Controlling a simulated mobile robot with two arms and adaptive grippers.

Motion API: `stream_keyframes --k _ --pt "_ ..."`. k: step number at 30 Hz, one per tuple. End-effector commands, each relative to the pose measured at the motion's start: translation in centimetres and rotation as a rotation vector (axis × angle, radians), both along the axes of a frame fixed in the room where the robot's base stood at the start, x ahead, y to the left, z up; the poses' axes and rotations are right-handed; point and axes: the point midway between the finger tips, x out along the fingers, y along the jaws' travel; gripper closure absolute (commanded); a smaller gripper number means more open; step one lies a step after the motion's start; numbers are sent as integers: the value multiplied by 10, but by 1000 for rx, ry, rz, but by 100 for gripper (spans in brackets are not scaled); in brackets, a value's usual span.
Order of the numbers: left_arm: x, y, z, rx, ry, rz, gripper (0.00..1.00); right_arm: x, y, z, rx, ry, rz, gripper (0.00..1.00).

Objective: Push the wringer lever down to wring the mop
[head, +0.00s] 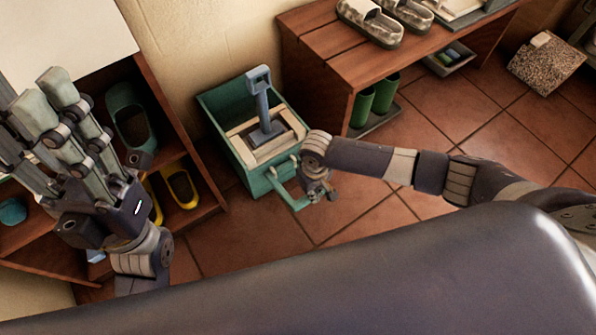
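A green mop bucket (226,160) stands on the tiled floor near the wall, with a pale wooden-looking frame (262,152) in its top. A blue-grey upright lever with a looped grip (259,92) rises from the middle of this frame. A green bar (284,192) sticks out from the bucket's front right. My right gripper (322,194) is low beside the bucket's front right corner, at the end of this bar. Its fingers are small and partly hidden, so contact and opening are unclear. My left gripper (40,98) is raised at the left, open and empty, well away from the bucket.
A wooden bench (315,52) with clogs (370,20) on top and green boots (374,100) below stands right of the bucket. A wooden shelf (190,150) with green and yellow footwear (181,187) is at the left. Tiled floor at the right is mostly clear.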

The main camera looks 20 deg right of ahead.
Motion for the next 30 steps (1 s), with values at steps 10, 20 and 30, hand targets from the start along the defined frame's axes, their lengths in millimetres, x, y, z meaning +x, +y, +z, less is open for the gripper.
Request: stream_keyframes --k 10,20,30 --pt "0 0 0 0 0 0 60 -1 0 -3 1 0 0 100" --pt "0 0 -2 0 0 0 60 -4 -1 -12 1 1 -1 100" --pt "0 0 -4 0 0 0 60 -6 -3 -23 -1 -1 0 100"
